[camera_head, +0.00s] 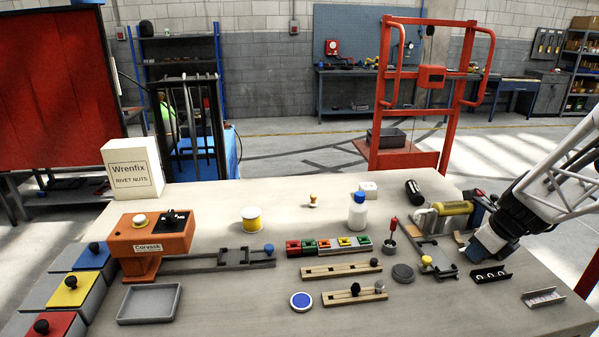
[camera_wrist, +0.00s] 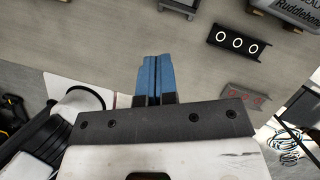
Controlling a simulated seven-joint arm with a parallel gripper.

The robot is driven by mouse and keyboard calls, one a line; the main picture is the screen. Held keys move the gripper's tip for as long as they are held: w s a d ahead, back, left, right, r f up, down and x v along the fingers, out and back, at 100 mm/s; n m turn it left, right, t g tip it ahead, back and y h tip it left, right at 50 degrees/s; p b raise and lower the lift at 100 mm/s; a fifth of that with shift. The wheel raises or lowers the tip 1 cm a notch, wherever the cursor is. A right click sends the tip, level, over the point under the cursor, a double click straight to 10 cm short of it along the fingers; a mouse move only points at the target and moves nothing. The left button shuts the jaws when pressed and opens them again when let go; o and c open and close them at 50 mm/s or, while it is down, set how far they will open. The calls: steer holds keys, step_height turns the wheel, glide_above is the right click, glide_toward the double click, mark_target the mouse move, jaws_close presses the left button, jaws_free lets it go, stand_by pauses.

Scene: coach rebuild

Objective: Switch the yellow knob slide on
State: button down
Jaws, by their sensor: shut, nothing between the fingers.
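The yellow knob (camera_head: 427,260) stands upright on a dark grey slide (camera_head: 443,268) at the right of the bench, near the slide's front end. My gripper (camera_head: 474,252) is just right of the slide and apart from the knob, pointing down over the bench. Its blue fingers (camera_wrist: 153,70) are together and hold nothing. The yellow knob does not show in the wrist view. A grey piece at the top edge there may be part of a slide; I cannot tell.
A black three-hole block (camera_head: 490,274) lies right of my gripper. A yellow cylinder device (camera_head: 453,208) stands behind the slide. A grey disc (camera_head: 403,273) and wooden slides (camera_head: 340,271) lie to the left. A blue-knob slide (camera_head: 245,258) is farther left.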

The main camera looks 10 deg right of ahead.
glide_toward(429, 270)
steer(key=f, duration=0.1)
steer(key=s+f, duration=0.1)
steer(key=f, duration=0.1)
steer(key=s+d+f, duration=0.1)
steer(key=shift+f, duration=0.15)
steer(key=shift+w+a, duration=0.35)
steer(key=shift+w, duration=0.5)
steer(key=shift+w+a, duration=0.25)
steer(key=shift+w, duration=0.25)
steer(key=shift+w+a, duration=0.2)
steer(key=shift+w, duration=0.25)
steer(key=w, duration=1.9)
steer(key=shift+w, duration=0.1)
